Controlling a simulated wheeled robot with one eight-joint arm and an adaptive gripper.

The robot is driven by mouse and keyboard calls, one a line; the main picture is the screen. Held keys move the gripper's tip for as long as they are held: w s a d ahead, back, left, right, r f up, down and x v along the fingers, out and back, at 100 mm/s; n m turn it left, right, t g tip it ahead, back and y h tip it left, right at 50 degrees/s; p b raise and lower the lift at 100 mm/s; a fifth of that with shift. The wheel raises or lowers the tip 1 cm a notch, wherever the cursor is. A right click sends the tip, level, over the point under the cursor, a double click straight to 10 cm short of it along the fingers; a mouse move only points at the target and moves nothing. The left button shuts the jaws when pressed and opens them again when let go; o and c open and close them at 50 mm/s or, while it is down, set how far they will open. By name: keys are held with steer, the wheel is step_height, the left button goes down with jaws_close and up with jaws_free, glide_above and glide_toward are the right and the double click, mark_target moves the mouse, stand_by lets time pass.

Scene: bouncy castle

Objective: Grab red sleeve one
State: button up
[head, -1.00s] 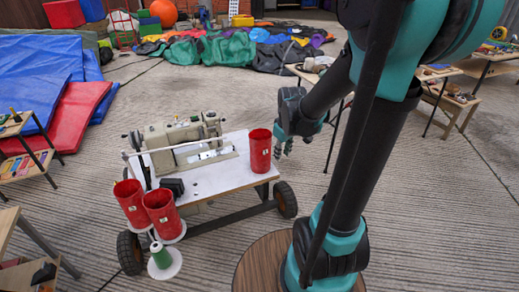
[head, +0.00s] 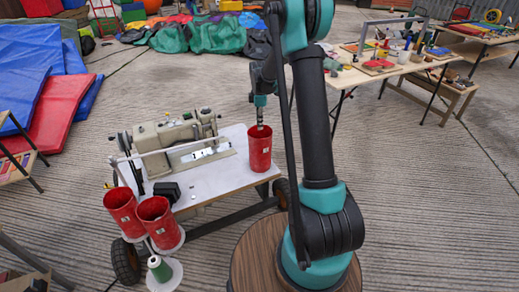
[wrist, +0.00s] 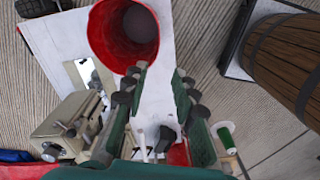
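Three red sleeves, open-topped cylinders with small white labels, show in the head view. One sleeve (head: 260,152) stands upright at the right corner of the white cart top. The other two, a sleeve (head: 122,208) and a sleeve (head: 158,221), stand together at the cart's left end. I cannot tell which is number one. My gripper (head: 260,118) is just above the right sleeve's rim in the head view. In the wrist view my gripper (wrist: 160,73) is open with nothing between its fingertips, and that sleeve's open mouth (wrist: 115,48) lies just beyond them.
A sewing machine (head: 178,143) stands on the cart (head: 222,170), left of the right sleeve. A green spool (head: 160,268) is by the cart's front left. A barrel (wrist: 285,60) is at the wrist view's right. Work tables (head: 395,68) stand behind right.

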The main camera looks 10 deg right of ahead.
glide_above(260, 149)
step_height(260, 149, down, 11)
steer(key=f, duration=0.5)
steer(key=shift+w+d+f, duration=0.1)
steer(key=shift+d+f, duration=0.15)
steer(key=shift+c, duration=0.5)
jaws_close()
